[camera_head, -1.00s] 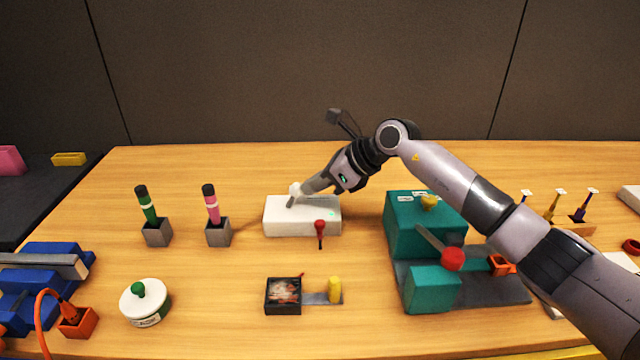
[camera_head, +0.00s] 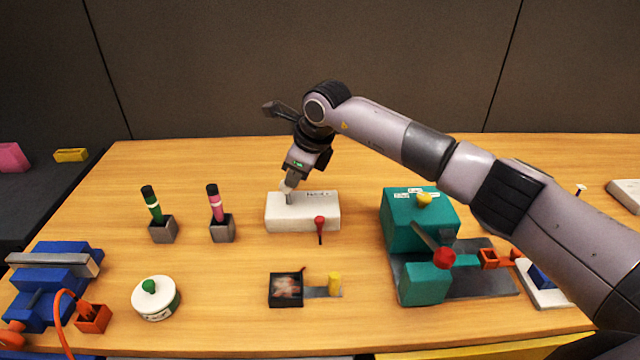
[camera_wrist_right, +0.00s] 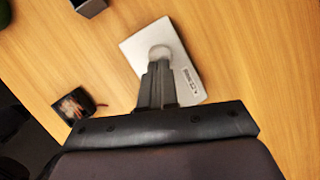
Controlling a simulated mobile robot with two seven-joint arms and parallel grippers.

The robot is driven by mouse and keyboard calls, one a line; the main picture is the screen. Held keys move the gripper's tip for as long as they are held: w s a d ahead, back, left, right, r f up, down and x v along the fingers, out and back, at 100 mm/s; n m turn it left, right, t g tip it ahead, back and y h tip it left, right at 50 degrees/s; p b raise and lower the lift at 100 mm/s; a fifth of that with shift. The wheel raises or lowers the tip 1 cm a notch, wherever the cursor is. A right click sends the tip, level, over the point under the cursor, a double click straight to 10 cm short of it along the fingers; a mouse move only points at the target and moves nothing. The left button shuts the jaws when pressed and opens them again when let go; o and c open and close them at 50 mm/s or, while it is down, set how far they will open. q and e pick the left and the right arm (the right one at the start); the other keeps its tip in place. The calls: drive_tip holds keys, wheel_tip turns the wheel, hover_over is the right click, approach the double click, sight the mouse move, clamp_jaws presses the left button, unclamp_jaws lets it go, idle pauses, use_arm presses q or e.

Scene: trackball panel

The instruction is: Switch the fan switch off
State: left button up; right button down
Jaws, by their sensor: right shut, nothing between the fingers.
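The white panel box (camera_head: 310,220) sits mid-table, with small dark lettering on its top that I cannot read. A red-knobbed lever (camera_head: 320,222) is on its front. A pale round ball (camera_head: 285,187) shows at the box's left end, and as a pale disc (camera_wrist_right: 160,53) in the wrist view. My right gripper (camera_head: 289,197) is shut and empty, pointing down at that end beside the ball; I cannot tell whether it touches. Its fingers (camera_wrist_right: 157,66) cover part of the box in the wrist view. I cannot tell which part is the fan switch. My left gripper is not in view.
A teal machine (camera_head: 426,284) with a red-ball lever (camera_head: 444,258) stands right of the box. A dark tray (camera_head: 285,303) lies in front. Two marker holders (camera_head: 163,232) (camera_head: 222,231) stand left. A white round container (camera_head: 155,300) is front left. The wood between them is clear.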

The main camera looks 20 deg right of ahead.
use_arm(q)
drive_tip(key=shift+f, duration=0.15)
use_arm(e)
drive_tip(key=shift+w+a, duration=0.15)
drive_tip(key=shift+a, duration=0.35)
use_arm(q)
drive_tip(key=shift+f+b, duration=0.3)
drive_tip(key=shift+b, duration=0.1)
use_arm(e)
drive_tip(key=shift+w+a, duration=0.15)
drive_tip(key=shift+a, duration=0.3)
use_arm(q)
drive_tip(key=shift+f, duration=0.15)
use_arm(e)
drive_tip(key=shift+a, duration=0.3)
drive_tip(key=shift+d+r, duration=0.1)
